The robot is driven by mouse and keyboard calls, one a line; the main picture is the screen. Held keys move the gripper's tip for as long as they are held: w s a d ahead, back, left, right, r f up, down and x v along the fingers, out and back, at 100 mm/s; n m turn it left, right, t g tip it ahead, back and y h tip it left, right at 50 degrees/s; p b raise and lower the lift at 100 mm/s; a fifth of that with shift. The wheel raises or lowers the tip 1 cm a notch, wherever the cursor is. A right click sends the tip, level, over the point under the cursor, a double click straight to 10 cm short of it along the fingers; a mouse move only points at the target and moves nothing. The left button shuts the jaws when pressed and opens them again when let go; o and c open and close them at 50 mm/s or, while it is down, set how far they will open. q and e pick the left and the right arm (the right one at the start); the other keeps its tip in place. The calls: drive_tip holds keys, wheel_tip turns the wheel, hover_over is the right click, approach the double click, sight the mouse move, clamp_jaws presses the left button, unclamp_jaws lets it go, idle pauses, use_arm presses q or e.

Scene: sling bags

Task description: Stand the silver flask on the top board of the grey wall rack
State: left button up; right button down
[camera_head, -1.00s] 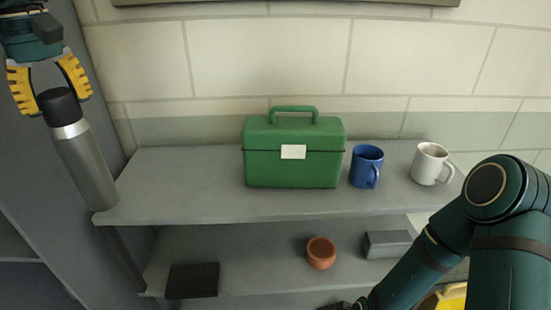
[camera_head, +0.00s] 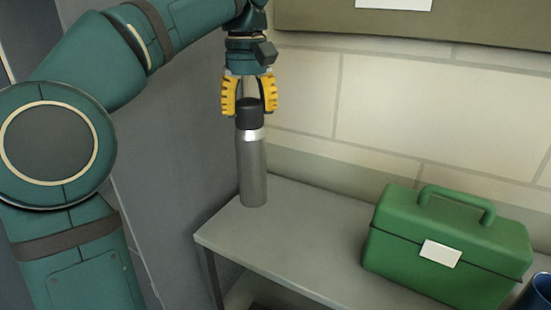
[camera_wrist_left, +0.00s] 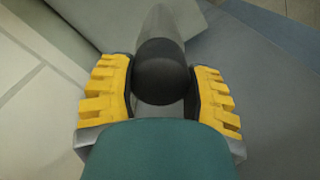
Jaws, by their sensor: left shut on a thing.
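The silver flask (camera_head: 252,170) has a black cap and stands upright at the left end of the grey rack's top board (camera_head: 300,212). Its base appears at the board's surface; I cannot tell if it touches or hangs just above. My left gripper (camera_head: 249,105), with yellow fingers, is shut on the flask's black cap from above. In the left wrist view the cap (camera_wrist_left: 162,72) sits between the two yellow fingers (camera_wrist_left: 160,85), with the silver body beyond it. My right gripper is out of view.
A green toolbox (camera_head: 450,245) stands on the board to the right of the flask, with bare board between. A blue mug (camera_head: 538,292) is partly cut off at the right edge. A grey panel rises to the left, and a tiled wall (camera_head: 400,110) is behind.

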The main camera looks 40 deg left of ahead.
sight(252, 147)
use_arm(q)
wheel_tip(252, 147, down, 4)
drive_tip(key=shift+w+f+b, duration=0.15)
drive_tip(key=shift+f+b, duration=0.1)
drive_tip(key=shift+b, duration=0.35)
drive_tip(key=shift+f+b, duration=0.5)
drive_tip(key=shift+f, duration=1.5)
drive_tip(key=o, duration=1.2)
drive_tip(key=shift+f, duration=0.15)
drive_tip(key=shift+o, duration=0.2)
wheel_tip(252, 147, up, 11)
drive_tip(key=p, duration=0.3)
drive_tip(key=shift+f, duration=0.2)
drive_tip(key=shift+r, duration=0.85)
